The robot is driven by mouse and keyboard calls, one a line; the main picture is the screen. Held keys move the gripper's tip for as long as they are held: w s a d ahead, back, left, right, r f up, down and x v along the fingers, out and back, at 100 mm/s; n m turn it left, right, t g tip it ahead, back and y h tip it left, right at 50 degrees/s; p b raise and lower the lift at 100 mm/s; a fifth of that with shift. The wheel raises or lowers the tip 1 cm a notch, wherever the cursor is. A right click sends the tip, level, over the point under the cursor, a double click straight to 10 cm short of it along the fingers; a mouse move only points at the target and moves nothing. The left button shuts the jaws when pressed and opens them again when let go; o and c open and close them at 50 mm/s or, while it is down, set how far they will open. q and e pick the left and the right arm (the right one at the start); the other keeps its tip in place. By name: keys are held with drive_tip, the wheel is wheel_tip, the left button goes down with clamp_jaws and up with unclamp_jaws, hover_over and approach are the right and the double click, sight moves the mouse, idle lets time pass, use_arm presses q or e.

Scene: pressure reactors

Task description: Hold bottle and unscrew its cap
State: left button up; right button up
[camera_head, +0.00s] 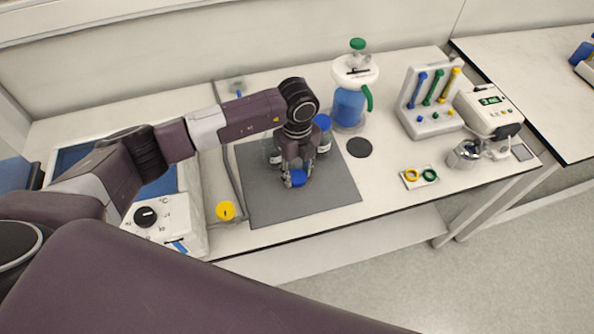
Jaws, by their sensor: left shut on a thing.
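My left gripper (297,180) points down over the grey mat (260,205), its fingers closed around a blue cap (298,177). No bottle body shows clearly below this cap, and I cannot tell whether the cap touches the mat. A clear glass bottle (324,142) with its own blue cap (323,121) stands upright just behind and to the right of the gripper. Another clear glass shape (268,150), apparently a bottle, stands behind and to the left; my gripper and wrist hide part of it and its top. My right gripper is not in view.
A jug with blue liquid (348,105) and a dark disc (359,147) are right of the mat. A tube rack (430,105), a device with a display (488,108) and rings (420,175) stand farther right. A white box with a dial (165,215) is left. The front mat is clear.

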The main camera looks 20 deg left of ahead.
use_arm(q)
drive_tip(key=shift+f, duration=0.15)
drive_tip(key=o, duration=1.3)
